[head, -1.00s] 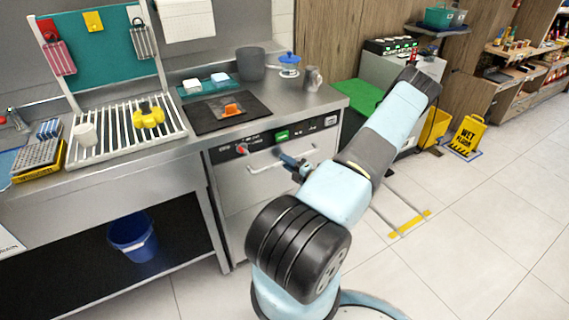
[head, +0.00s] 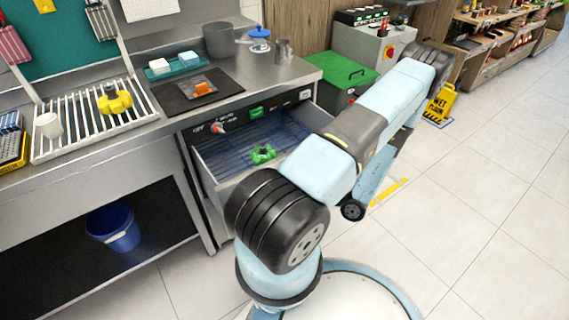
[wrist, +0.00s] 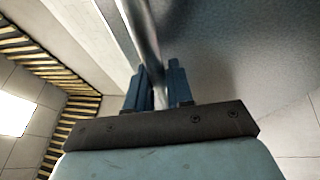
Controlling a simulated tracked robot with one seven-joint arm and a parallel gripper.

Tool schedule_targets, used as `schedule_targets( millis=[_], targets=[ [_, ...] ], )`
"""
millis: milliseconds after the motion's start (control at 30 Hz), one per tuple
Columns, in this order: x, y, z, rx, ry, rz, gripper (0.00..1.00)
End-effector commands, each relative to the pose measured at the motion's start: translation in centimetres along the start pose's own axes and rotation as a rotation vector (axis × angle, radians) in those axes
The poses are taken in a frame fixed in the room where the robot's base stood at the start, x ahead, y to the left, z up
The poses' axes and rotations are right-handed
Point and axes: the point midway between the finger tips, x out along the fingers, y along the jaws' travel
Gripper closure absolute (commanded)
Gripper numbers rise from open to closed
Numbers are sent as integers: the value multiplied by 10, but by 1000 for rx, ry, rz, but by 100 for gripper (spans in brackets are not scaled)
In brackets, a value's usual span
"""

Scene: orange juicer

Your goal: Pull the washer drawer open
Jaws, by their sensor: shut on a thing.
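The washer drawer (head: 222,166) stands pulled out under the counter in the head view. Inside it are a blue wire rack and a green object (head: 263,153). The drawer's front and handle are hidden behind my arm there. In the wrist view my gripper (wrist: 158,82) has its two dark blue fingers shut on the drawer's metal handle bar (wrist: 146,40), which passes between them. The drawer's grey front (wrist: 225,60) fills the right of that view. My gripper is hidden in the head view.
A slatted drying rack (head: 95,120) holds a yellow object (head: 114,98) and a white cup (head: 49,125). A blue bucket (head: 113,227) stands under the counter. A green-lidded bin (head: 342,72) and a yellow wet-floor sign (head: 440,104) are at right.

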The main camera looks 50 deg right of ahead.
Motion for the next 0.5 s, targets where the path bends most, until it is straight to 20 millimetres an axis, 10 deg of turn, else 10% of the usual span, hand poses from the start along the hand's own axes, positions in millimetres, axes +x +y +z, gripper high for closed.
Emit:
schedule_targets(
  millis=[500],
  targets=[
    [-64,11,-22,-6,-7,-8,100]
  ],
)
